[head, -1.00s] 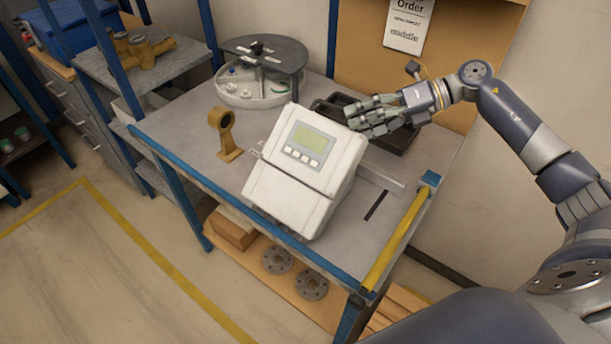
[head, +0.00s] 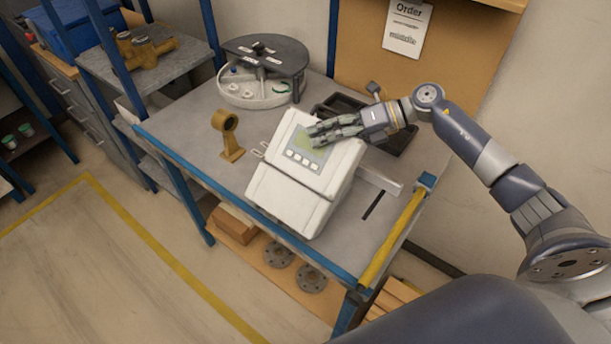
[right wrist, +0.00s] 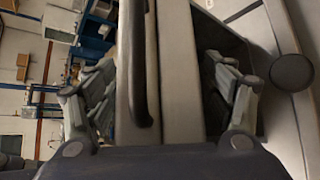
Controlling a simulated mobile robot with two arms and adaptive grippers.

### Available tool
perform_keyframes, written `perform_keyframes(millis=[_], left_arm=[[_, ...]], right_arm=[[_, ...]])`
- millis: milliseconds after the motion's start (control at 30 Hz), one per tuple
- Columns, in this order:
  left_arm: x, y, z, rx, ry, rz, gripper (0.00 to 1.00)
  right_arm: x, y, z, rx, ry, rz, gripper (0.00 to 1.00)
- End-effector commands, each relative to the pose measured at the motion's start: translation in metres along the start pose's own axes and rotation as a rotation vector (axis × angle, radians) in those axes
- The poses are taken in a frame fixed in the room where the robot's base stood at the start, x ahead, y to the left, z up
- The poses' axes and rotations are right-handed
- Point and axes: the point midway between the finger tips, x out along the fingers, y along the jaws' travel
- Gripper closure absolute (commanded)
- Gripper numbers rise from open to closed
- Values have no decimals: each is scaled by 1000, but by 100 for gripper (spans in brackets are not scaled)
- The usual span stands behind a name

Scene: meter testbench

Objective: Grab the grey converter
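The grey converter (head: 292,207) is a light box with a greenish display and several buttons. It sits tilted on the workbench in the head view. My right gripper (head: 322,132) reaches in from the right, and its fingers overlap the converter's upper face beside the display. In the right wrist view the two fingers (right wrist: 165,95) are spread wide apart, with a pale grey body between them that looks like the converter. I cannot tell whether either finger touches it. My left gripper is not in view.
A black tray (head: 402,138) lies behind the converter. A brass ring stand (head: 230,135) and a round organizer (head: 265,55) stand to its left and behind. The workbench (head: 185,125) has blue edges and a yellow bar (head: 392,240) at right.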

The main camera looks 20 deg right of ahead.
Motion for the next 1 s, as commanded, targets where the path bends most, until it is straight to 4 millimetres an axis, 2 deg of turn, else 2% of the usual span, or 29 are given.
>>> perform_keyframes(millis=[33, 300, 733, 1000], left_arm=[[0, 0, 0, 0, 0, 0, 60], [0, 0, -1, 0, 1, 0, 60], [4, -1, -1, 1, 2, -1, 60], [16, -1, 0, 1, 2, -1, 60]], right_arm=[[0, 0, 0, 0, 0, 0, 41], [0, 0, 0, 1, 0, 0, 100], [-4, 7, 6, -5, -9, 7, 100], [-15, 26, 17, -6, -10, 8, 100]])
